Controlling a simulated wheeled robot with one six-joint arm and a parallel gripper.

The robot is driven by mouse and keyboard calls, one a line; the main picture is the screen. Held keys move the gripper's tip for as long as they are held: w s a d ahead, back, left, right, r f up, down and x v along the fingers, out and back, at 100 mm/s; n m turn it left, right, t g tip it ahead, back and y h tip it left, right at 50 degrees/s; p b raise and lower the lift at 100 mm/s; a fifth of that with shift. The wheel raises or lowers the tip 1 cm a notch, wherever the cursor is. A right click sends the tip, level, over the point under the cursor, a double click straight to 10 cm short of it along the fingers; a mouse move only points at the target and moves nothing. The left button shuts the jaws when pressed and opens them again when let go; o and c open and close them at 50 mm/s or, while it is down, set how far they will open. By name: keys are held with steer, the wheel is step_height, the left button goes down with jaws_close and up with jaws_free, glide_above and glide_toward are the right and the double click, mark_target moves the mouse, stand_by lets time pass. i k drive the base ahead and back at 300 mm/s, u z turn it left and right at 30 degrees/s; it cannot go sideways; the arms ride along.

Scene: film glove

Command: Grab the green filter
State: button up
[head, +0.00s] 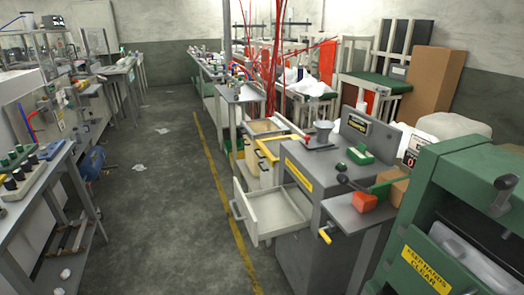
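I cannot tell for sure which thing is the green filter. A small green piece (362,151) sits on top of the grey machine (325,165) at the right, in front of a dark panel with a yellow label. Several small green and black pieces (18,158) stand on a tray on the bench at the left edge, too small to make out. My gripper is not in view.
A white drawer (272,210) stands open into the aisle. A green machine (455,220) marked "KEEP HANDS CLEAR" fills the right corner. A red-orange block (364,202) lies on the grey machine's ledge. The grey floor aisle (165,215) is mostly clear, with a few scraps.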

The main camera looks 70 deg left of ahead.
mark_target(359, 154)
steer(key=u, duration=0.45)
steer(key=k, duration=0.65)
steer(key=u, duration=0.85)
steer(key=i, duration=0.65)
steer(key=u, duration=1.1)
steer(key=i, duration=1.05)
steer(key=z, duration=0.35)
steer(key=i, duration=0.65)
steer(key=z, duration=0.8)
